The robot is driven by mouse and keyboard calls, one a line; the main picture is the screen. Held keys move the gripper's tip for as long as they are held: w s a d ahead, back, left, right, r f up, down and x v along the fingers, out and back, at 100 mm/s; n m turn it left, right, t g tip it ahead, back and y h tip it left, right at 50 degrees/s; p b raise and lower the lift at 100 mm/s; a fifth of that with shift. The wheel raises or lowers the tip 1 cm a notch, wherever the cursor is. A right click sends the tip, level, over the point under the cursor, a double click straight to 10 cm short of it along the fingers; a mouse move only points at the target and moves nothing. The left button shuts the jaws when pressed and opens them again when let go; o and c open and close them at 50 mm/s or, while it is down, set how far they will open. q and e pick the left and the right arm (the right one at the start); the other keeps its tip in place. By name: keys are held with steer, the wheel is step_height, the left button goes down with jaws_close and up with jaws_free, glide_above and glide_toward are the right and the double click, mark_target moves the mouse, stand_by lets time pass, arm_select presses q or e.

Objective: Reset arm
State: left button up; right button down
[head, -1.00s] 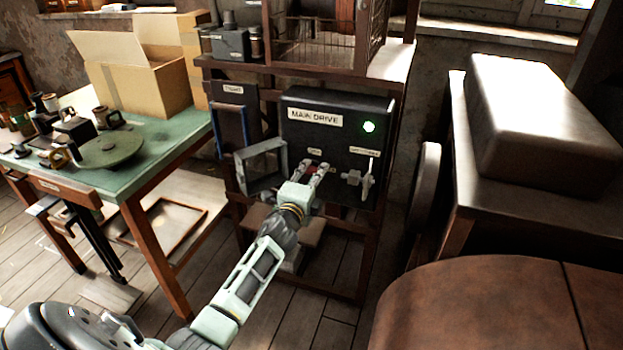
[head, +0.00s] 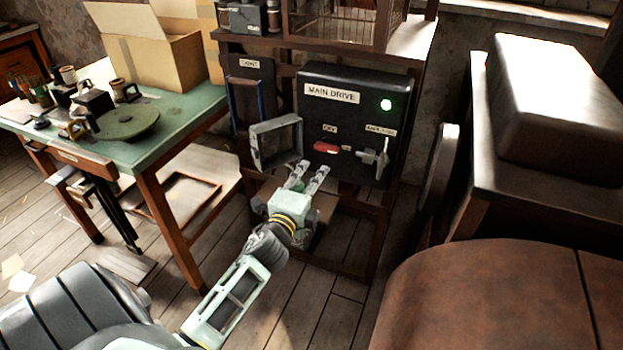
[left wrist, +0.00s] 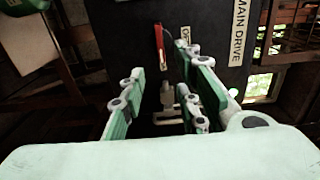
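My left gripper (head: 308,178) is open and empty in the head view, in front of and below the black main drive box (head: 350,110). In the left wrist view its fingers (left wrist: 155,100) stand apart with nothing between them. The box has a red handle (head: 326,148) beside a small label and a grey metal lever (head: 378,158) at its right. The red handle also shows in the left wrist view (left wrist: 160,45), beyond the fingertips and not touched. A green lamp (head: 386,105) is lit on the box. My right gripper is not in view.
An open grey frame-like cover (head: 276,142) stands out left of the box. A green-topped table (head: 165,115) with a cardboard box (head: 150,62) is at the left. A brown rounded surface (head: 480,295) and a bench fill the right. Wooden floor shows between.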

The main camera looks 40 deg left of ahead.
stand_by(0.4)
arm_select(q)
steer(key=s+d+f+n+g+h, duration=0.1)
steer(key=s+d+f+n+g, duration=0.15)
steer(key=f, duration=0.85)
steer(key=s+d+f+n+g, duration=0.1)
steer(key=s+f+g, duration=0.2)
steer(key=f, duration=0.9)
steer(key=s+d+f+n+g+h+p, duration=0.1)
steer(key=s+d+f+n+g, duration=0.25)
steer(key=s+f, duration=0.95)
steer(key=s+d+f+n+g, duration=0.2)
steer(key=s+f, duration=0.4)
steer(key=s, duration=0.4)
steer(key=s+d+f+n+g+h, duration=0.1)
steer(key=s+d+f+n+g, duration=0.1)
steer(key=s+f, duration=0.4)
steer(key=s+d+f+n+g+h, duration=0.1)
steer(key=s+f, duration=0.5)
steer(key=s, duration=0.9)
steer(key=d+n+g, duration=0.1)
steer(key=d+g, duration=0.1)
steer(key=d, duration=0.1)
steer(key=shift+s+d+f+g+p, duration=0.15)
steer(key=shift+s+d+g+p, duration=0.15)
steer(key=shift+s+p, duration=0.05)
steer(key=shift+w, duration=0.15)
